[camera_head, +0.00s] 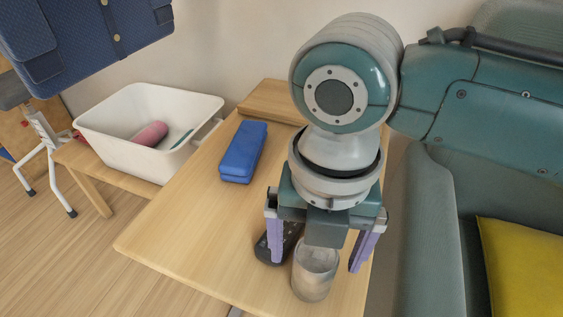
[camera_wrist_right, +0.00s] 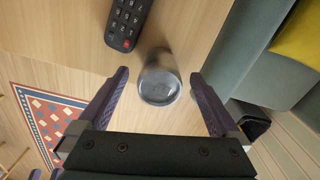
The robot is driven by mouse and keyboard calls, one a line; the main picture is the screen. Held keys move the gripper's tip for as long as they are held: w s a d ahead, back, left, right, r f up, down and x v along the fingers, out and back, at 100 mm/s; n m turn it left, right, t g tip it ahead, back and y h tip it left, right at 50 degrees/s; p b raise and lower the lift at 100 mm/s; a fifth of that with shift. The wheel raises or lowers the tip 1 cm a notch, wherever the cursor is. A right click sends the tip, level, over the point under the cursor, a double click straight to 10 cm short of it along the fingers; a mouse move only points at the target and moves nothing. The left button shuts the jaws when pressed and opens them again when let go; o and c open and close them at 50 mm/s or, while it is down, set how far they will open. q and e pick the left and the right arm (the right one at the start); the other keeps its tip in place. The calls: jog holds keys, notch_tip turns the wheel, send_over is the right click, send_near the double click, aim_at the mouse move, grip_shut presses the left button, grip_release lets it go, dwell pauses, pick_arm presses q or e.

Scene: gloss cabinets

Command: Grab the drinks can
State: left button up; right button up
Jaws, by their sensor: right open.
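A pale grey, shiny cylinder (camera_head: 315,275), which I take for the drinks can, stands upright near the table's front right edge. It looks partly glassy, and its markings cannot be made out. My right gripper (camera_head: 316,266) is open and points down, with one purple finger on each side of the cylinder. In the right wrist view the cylinder (camera_wrist_right: 160,82) lies between the tips of the gripper (camera_wrist_right: 159,73), with a gap on both sides. The palm hides part of its top in the head view.
A black remote (camera_head: 291,240) lies close beside the cylinder, partly behind a finger; it also shows in the right wrist view (camera_wrist_right: 127,22). A blue case (camera_head: 243,152) and a white tub (camera_head: 112,125) holding a pink cylinder (camera_head: 150,133) are farther back. A green armchair (camera_head: 432,230) borders the right.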

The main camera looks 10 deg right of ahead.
notch_tip(320, 180, down, 3)
jog(key=shift+s+f+b, duration=0.1)
jog(key=shift+f+b, duration=0.05)
jog(key=shift+b, duration=0.2)
jog(key=c, duration=1.4)
